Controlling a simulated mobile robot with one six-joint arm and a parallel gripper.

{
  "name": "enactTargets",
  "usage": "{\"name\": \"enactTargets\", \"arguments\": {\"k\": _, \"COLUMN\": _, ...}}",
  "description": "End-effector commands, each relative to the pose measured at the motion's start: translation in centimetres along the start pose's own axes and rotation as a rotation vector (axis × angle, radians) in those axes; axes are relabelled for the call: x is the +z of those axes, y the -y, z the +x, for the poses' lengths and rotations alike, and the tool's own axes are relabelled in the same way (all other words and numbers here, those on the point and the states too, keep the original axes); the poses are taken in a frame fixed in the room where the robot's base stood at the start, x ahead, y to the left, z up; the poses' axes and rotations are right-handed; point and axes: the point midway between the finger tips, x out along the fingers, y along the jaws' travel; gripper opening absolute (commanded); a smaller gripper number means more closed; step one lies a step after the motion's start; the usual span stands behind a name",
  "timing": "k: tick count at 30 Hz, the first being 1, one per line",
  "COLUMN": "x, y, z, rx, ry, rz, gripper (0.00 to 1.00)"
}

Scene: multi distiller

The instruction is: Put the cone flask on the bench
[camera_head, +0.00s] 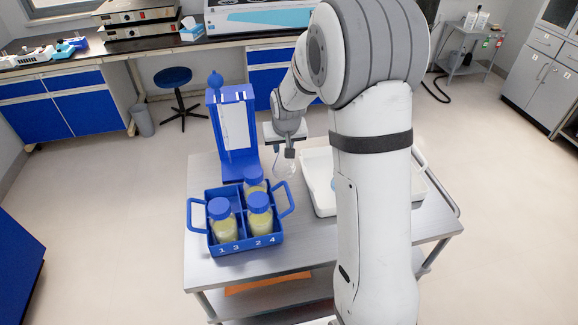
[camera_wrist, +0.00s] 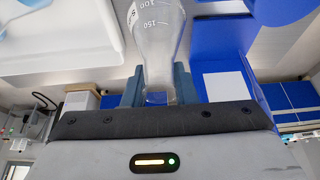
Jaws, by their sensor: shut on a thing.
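The cone flask is clear glass with white volume marks, seen near the top of the wrist view (camera_wrist: 160,35). In the head view the flask (camera_head: 284,166) hangs over the metal cart, partly faint against it. My gripper (camera_wrist: 158,86) is shut on the flask's narrow neck, one finger on each side; in the head view my gripper (camera_head: 289,148) is just above the flask. The bench (camera_head: 100,50) with a dark top and blue cabinets runs along the back wall.
On the cart (camera_head: 300,235) stand a blue rack (camera_head: 250,240) with several yellow-filled bottles, a blue stand (camera_head: 233,130) left of the flask, and a white tray (camera_head: 318,190) right of it. A blue stool (camera_head: 173,78) stands before the bench. Equipment covers much of the bench top.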

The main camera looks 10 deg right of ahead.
Motion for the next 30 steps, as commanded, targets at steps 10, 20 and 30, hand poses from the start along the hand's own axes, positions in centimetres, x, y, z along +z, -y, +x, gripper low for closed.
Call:
{"name": "enactTargets", "arguments": {"k": 10, "x": 1.7, "y": 0.6, "z": 4.0, "rx": -0.004, "ry": 0.003, "rz": -0.011, "gripper": 0.00}}
{"name": "enactTargets", "arguments": {"k": 20, "x": 2.4, "y": 0.7, "z": 5.8, "rx": -0.005, "ry": -0.002, "rz": -0.012, "gripper": 0.00}}
{"name": "enactTargets", "arguments": {"k": 30, "x": 2.5, "y": 0.8, "z": 5.9, "rx": -0.005, "ry": -0.001, "rz": -0.013, "gripper": 0.36}}
